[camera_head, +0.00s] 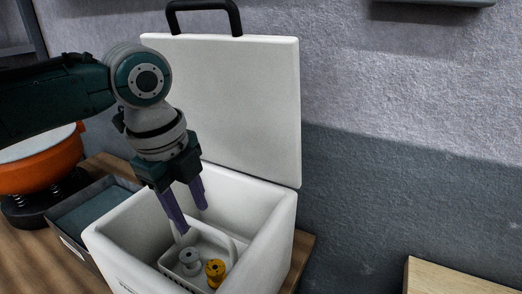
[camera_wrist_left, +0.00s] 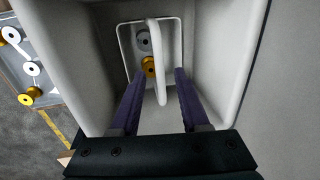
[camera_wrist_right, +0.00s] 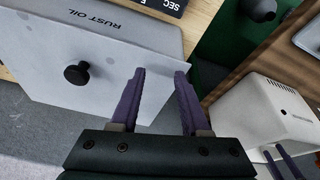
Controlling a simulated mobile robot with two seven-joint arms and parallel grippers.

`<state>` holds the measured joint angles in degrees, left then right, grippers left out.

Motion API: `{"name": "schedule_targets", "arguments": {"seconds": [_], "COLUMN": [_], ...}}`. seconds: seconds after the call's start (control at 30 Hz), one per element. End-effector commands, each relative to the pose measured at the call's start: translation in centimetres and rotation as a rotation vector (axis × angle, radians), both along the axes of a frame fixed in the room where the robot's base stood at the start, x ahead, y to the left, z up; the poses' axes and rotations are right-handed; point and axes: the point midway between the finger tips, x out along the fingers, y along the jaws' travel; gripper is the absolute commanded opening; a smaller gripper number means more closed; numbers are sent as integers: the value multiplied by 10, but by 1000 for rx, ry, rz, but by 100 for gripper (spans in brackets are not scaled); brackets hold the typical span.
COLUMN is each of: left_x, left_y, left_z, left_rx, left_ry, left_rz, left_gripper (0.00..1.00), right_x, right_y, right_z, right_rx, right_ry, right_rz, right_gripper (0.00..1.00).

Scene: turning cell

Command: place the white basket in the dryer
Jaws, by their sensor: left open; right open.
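The dryer (camera_head: 135,244) is a white open-topped box with its lid (camera_head: 235,100) raised against the wall. The white basket (camera_head: 232,250) sits inside it, holding a grey spool (camera_head: 190,262) and a yellow spool (camera_head: 214,272). My left gripper (camera_head: 187,217) is open and points down into the dryer above the basket. In the left wrist view the basket's handle (camera_wrist_left: 158,60) runs between the open fingers (camera_wrist_left: 159,72); contact cannot be told. My right gripper (camera_wrist_right: 160,72) is open and empty, in front of a pale box marked RUST OIL (camera_wrist_right: 100,55).
A grey bin (camera_head: 95,205) and an orange bowl (camera_head: 40,163) stand left of the dryer. A wooden surface (camera_head: 455,277) is at lower right. The RUST OIL box has a black knob (camera_wrist_right: 77,75). A white vented housing (camera_wrist_right: 262,112) shows at right in the right wrist view.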

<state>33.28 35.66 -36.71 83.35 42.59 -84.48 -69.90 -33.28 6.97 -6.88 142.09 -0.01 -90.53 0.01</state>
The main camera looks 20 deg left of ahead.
Motion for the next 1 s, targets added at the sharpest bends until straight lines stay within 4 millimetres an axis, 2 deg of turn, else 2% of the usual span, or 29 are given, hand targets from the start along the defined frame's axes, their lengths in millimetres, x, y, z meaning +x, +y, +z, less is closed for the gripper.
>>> {"name": "schedule_targets", "arguments": {"seconds": [0.03, 0.2, 0.4, 1.0], "left_x": [-1, -8, -12, -14], "left_y": [1, 1, 1, 1], "left_z": [14, 50, 75, 79], "left_rx": [2, 2, 1, 0], "left_ry": [-6, -4, -2, 0], "left_rz": [-1, -1, 1, 1], "left_gripper": [45, 45, 45, 45], "right_x": [0, 0, 0, 0], "right_y": [0, 0, 0, 0], "right_z": [3, 5, 5, 5], "right_rx": [0, 0, 0, 0], "right_ry": [0, 0, 0, -1], "right_rz": [0, 0, 0, -1], "right_gripper": [46, 46, 46, 46]}}
